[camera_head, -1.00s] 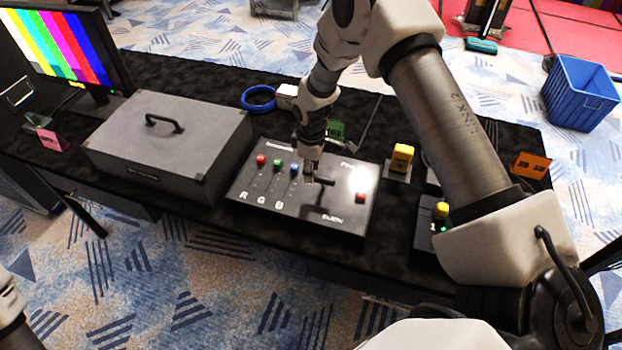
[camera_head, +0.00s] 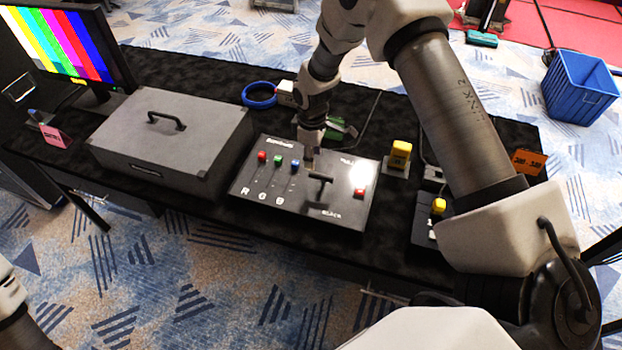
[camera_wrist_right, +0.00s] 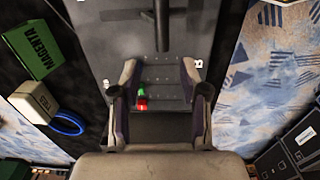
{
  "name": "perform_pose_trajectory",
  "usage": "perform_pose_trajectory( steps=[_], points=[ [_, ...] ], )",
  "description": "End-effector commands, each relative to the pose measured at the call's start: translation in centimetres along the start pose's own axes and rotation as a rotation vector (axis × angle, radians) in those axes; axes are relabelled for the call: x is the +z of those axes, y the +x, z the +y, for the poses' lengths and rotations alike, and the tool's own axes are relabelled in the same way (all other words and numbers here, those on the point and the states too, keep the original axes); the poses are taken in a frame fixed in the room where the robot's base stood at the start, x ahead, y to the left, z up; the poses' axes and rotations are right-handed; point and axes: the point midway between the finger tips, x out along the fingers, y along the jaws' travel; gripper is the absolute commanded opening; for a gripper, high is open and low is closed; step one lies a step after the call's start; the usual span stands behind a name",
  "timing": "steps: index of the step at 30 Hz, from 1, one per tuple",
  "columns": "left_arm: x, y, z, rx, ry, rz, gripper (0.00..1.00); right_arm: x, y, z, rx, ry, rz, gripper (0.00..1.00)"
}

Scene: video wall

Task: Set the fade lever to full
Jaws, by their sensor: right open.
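The control console (camera_head: 262,219) lies on the black table, with a dark T-shaped fade lever (camera_head: 321,180) right of its three knobs. The lever stands near the middle of its side of the panel, between the upper label, partly blocked, and the lower label "BLACK". My right gripper (camera_head: 310,166) points down just behind and left of the lever's crossbar, seemingly apart from it. In the right wrist view my right gripper (camera_wrist_right: 159,75) has its fingers spread, with nothing between them but panel. A dark bar, probably the lever (camera_wrist_right: 161,25), shows at the top.
Red, green and blue knobs (camera_head: 278,161) and a red button (camera_head: 359,193) share the console. A grey case (camera_head: 165,140) stands to its left. A yellow block (camera_head: 400,152) and a yellow-button box (camera_head: 438,207) are to its right. A blue tape ring (camera_head: 259,96) lies behind.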

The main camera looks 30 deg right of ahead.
Motion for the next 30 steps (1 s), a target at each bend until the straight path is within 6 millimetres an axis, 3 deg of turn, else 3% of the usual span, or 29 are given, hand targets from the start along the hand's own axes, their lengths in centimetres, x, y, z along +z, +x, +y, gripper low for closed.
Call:
perform_pose_trajectory(
  steps=[13, 18, 24, 25, 28, 30],
  points=[
    [0.0, 0.0, 0.0, 0.0, 0.0, 0.0, 0.0, -0.1, -9.9, 0.1, 0.002, 0.0, 0.003, 0.45],
    [0.0, 0.0, 0.0, 0.0, 0.0, 0.0, 0.0, 0.0, -11.5, 0.1, 0.0, 0.0, 0.001, 0.45],
    [0.0, 0.0, 0.0, 0.0, 0.0, 0.0, 0.0, 0.0, -11.6, 0.0, 0.0, 0.0, 0.0, 0.45],
    [0.0, 0.0, 0.0, 0.0, 0.0, 0.0, 0.0, 0.0, -11.6, 0.0, 0.0, 0.0, 0.0, 0.41],
    [0.0, 0.0, 0.0, 0.0, 0.0, 0.0, 0.0, -0.2, -11.6, 0.2, 0.008, -0.033, 0.01, 0.06],
    [0.0, 0.0, 0.0, 0.0, 0.0, 0.0, 0.0, -1.7, -11.7, 1.3, 0.063, -0.094, 0.077, 0.0]
  ],
)
